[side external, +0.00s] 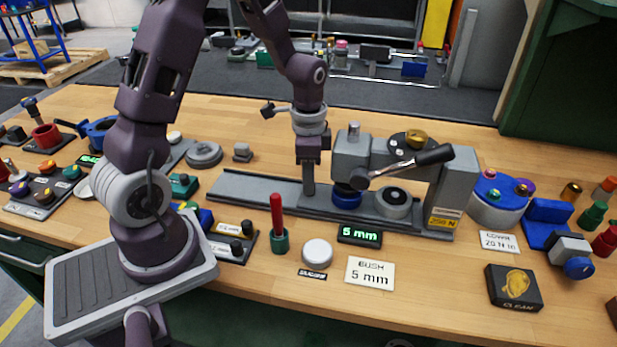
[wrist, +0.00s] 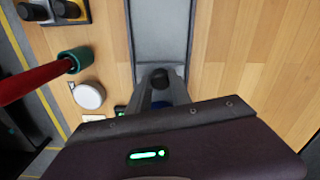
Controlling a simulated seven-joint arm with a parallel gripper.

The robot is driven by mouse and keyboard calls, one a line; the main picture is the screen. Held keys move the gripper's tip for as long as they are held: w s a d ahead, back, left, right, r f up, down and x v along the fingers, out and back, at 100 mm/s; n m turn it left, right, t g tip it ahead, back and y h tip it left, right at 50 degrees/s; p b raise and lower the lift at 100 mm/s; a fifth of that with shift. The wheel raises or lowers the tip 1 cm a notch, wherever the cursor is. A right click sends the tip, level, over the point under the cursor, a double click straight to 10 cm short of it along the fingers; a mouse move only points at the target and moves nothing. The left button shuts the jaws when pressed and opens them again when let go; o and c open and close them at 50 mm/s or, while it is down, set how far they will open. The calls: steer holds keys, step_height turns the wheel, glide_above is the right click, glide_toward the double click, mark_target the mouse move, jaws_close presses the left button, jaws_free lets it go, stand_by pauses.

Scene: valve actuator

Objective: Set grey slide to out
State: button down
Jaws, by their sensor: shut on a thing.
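The grey slide's long track (side external: 250,187) runs left from under the lever press (side external: 365,155) on the bench. In the wrist view the track (wrist: 162,35) runs straight up the picture. I cannot tell where the moving part ends and the fixed track begins. My gripper (side external: 308,190) points down over the track, just left of the press. Its fingers are shut on a small dark knob (wrist: 160,77) at the track. A blue part (side external: 347,197) and a grey ring with a dark centre (side external: 394,200) sit to the right, at the press.
The press's black lever handle (side external: 434,155) sticks out to the right, above the ring. An upright red handle (side external: 277,212), a white round button (side external: 317,252) and a green "5 mm" display (side external: 360,235) stand in front.

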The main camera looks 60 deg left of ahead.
steer(key=s+a, duration=1.4)
steer(key=shift+s+a, duration=0.2)
steer(key=shift+s, duration=0.1)
steer(key=c, duration=1.5)
jaws_free()
steer(key=shift+a, duration=0.1)
steer(key=o, duration=0.3)
steer(key=shift+o, duration=0.2)
step_height(320, 180, up, 7)
